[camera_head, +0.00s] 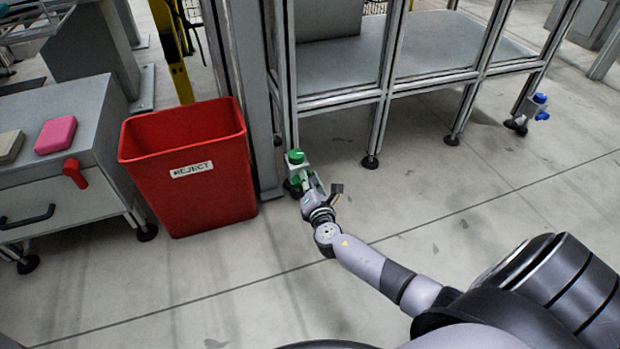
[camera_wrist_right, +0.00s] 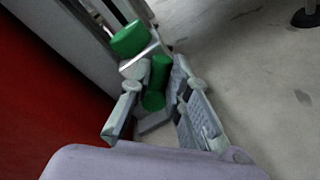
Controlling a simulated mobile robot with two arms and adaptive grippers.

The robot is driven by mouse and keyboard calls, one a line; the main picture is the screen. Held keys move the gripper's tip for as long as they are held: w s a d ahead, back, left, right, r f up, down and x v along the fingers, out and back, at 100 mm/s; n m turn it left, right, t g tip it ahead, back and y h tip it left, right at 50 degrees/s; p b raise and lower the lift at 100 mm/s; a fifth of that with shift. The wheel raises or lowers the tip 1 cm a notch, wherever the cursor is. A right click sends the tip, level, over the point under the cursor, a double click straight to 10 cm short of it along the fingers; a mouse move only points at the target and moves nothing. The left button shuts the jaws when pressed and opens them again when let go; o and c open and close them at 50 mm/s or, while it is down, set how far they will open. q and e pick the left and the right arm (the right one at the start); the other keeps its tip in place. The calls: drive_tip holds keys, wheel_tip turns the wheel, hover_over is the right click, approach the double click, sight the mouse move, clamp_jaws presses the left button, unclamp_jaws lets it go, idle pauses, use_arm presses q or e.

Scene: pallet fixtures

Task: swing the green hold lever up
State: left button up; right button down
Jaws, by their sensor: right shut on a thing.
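The green hold lever (camera_wrist_right: 160,72) is a short green cylinder between the fingers of my right gripper (camera_wrist_right: 157,105) in the right wrist view. It belongs to a small fixture with a round green cap (camera_wrist_right: 130,38), low at the foot of a metal frame. In the head view the green cap (camera_head: 295,157) shows just above my right gripper (camera_head: 309,184). The gripper is shut on the lever, whose lower end is partly hidden by the fingers. My left gripper is not in view.
A red reject bin (camera_head: 190,168) stands close to the left of the fixture. A grey cabinet (camera_head: 60,170) with a pink block (camera_head: 56,134) is farther left. A similar blue-capped fixture (camera_head: 540,98) sits at the far right frame foot. The floor to the right is open.

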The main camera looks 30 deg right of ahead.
drive_tip(key=n, duration=0.1)
drive_tip(key=a+n+p, duration=0.1)
drive_tip(key=n, duration=0.1)
drive_tip(key=n+h, duration=0.1)
drive_tip(key=n, duration=0.1)
drive_tip(key=shift+w+a+r+t, duration=0.15)
drive_tip(key=shift+a+r+t, duration=0.15)
drive_tip(key=shift+r, duration=0.1)
drive_tip(key=shift+w+a+n+p, duration=0.1)
drive_tip(key=shift+a+n+p, duration=0.2)
drive_tip(key=shift+n, duration=0.6)
drive_tip(key=shift+a+n+p, duration=0.15)
drive_tip(key=shift+n+p, duration=0.1)
drive_tip(key=shift+n, duration=0.65)
drive_tip(key=shift+a, duration=0.1)
drive_tip(key=c, duration=1.5)
unclamp_jaws()
drive_tip(key=v, duration=1.2)
drive_tip(key=shift+f, duration=0.3)
